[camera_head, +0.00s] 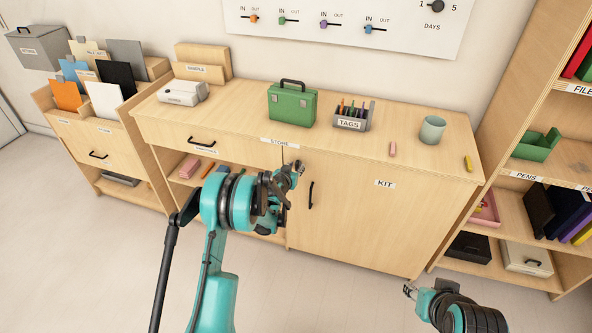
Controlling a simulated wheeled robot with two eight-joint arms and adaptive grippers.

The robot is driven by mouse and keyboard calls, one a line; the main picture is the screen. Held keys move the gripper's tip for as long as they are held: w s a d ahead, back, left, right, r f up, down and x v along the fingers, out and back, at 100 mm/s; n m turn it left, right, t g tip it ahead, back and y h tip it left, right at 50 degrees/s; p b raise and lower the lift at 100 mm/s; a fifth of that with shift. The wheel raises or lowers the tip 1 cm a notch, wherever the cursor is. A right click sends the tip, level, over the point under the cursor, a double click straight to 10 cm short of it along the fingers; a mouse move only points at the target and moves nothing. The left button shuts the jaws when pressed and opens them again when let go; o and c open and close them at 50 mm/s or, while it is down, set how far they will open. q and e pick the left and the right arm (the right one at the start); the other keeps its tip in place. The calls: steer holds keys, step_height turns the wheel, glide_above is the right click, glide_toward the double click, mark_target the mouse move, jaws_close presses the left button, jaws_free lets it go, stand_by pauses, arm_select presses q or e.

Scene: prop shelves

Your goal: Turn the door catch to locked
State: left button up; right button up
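The cabinet door (365,220) marked KIT is closed, with a dark vertical handle (311,195) near its left edge. My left gripper (294,170) is at the upper left corner of this door, just under the counter edge and left of the handle. I cannot make out the door catch; the gripper and wrist cover that corner. A thin dark upright piece (283,153) shows beside the fingers, and I cannot tell what it belongs to. Whether the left fingers are open or shut is unclear. My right gripper (409,291) is low in front of the cabinet, apart from it, too small to read.
On the counter (235,110) stand a green case (291,107), a TAGS holder (352,117), a grey-green cup (432,129) and a white box (183,93). An open shelf (555,205) stands at the right. The floor before the door is clear.

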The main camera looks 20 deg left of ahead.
arm_select(q)
steer(key=shift+w+f, duration=0.15)
steer(key=shift+w, duration=0.25)
jaws_close()
steer(key=shift+a+f+n+t+h, duration=0.2)
steer(key=shift+n+t+h, duration=0.25)
steer(key=shift+n+h, duration=1.25)
steer(key=shift+a+f+n+t+h, duration=0.15)
steer(key=shift+n+t+h, duration=0.45)
steer(key=shift+n, duration=2.15)
steer(key=shift+a+f+n+t+h, duration=0.1)
steer(key=shift+a+n+t+h, duration=0.2)
steer(key=shift+n+h, duration=1.45)
steer(key=shift+d+n+y, duration=0.1)
steer(key=shift+n+y, duration=0.45)
steer(key=shift+n, duration=0.15)
